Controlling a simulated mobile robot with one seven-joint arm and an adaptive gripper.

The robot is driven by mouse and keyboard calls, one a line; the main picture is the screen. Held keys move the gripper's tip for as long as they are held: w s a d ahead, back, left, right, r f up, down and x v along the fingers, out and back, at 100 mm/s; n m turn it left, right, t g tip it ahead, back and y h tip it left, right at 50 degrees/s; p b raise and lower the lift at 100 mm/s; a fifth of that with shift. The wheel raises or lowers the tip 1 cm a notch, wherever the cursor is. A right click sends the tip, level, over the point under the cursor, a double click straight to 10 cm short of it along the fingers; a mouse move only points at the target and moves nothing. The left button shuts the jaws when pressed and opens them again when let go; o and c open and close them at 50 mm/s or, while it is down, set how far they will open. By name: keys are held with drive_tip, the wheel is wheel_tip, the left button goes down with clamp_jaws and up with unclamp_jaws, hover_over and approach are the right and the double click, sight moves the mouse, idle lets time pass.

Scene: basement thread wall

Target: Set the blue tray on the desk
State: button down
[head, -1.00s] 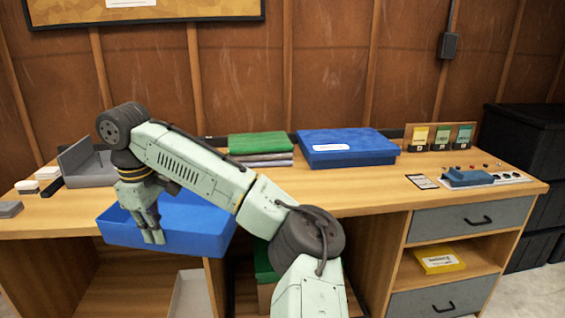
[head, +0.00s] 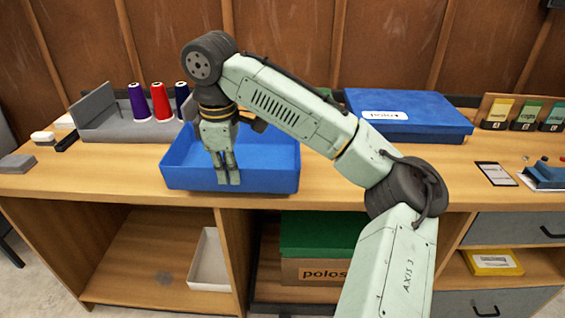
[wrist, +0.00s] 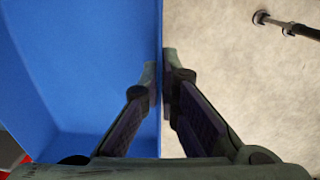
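The blue tray (head: 265,165) is an open box at the front of the wooden desk (head: 100,180) in the head view. It looks level and overlaps the desk's front edge; whether it touches the desktop I cannot tell. My gripper (head: 229,180) points down at the tray's front wall. In the wrist view the gripper (wrist: 160,75) has one finger inside the blue tray (wrist: 90,60) and one outside, pinching its wall. Pale floor shows beyond the outer finger.
A grey holder (head: 98,105) with purple, red and dark blue spools stands behind the tray at left. A closed blue box (head: 410,115) is at back right. White blocks and a grey block (head: 17,164) lie at far left. Open shelves are below.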

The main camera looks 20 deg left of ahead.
drive_tip(key=w+d, duration=0.1)
drive_tip(key=w, duration=0.1)
drive_tip(key=w+d, duration=0.3)
drive_tip(key=d, duration=0.1)
drive_tip(key=shift+w+d+f+p, duration=0.2)
drive_tip(key=shift+w+f+p, duration=0.15)
drive_tip(key=shift+w+p, duration=0.05)
drive_tip(key=shift+w+d+f, duration=0.1)
drive_tip(key=shift+w+d, duration=0.75)
wheel_tip(320, 180, down, 3)
drive_tip(key=shift+s+p, duration=0.1)
drive_tip(key=shift+p, duration=0.35)
drive_tip(key=shift+a+f, duration=0.1)
drive_tip(key=shift+f, duration=0.15)
drive_tip(key=shift+f, duration=0.1)
drive_tip(key=c, duration=2.3)
unclamp_jaws()
drive_tip(key=shift+f, duration=0.1)
drive_tip(key=o, duration=0.5)
